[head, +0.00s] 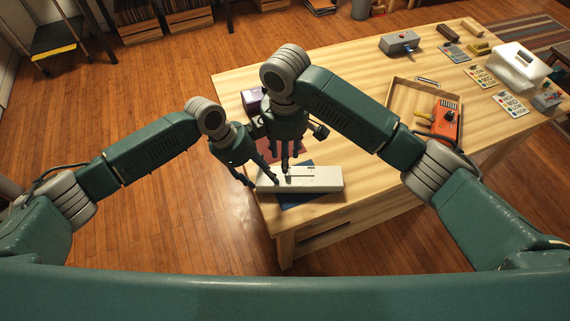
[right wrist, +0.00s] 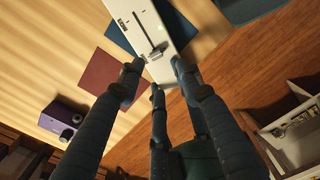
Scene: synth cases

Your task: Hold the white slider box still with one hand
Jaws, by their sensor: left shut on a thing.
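The white slider box (head: 325,180) lies near the front left of the wooden table, partly over a blue mat (head: 297,200). My left gripper (head: 258,181) is shut on the left end of the box; its fingertips are partly hidden. My right gripper (head: 287,168) is just above the box's top, beside the left gripper. In the right wrist view the box (right wrist: 138,22) shows a dark slot with a slider knob (right wrist: 157,52).
A red mat (head: 294,151) and a purple box (head: 251,98) are behind the grippers. A wooden tray (head: 399,92) holds an orange device (head: 446,121). The table's front edge is close to the slider box.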

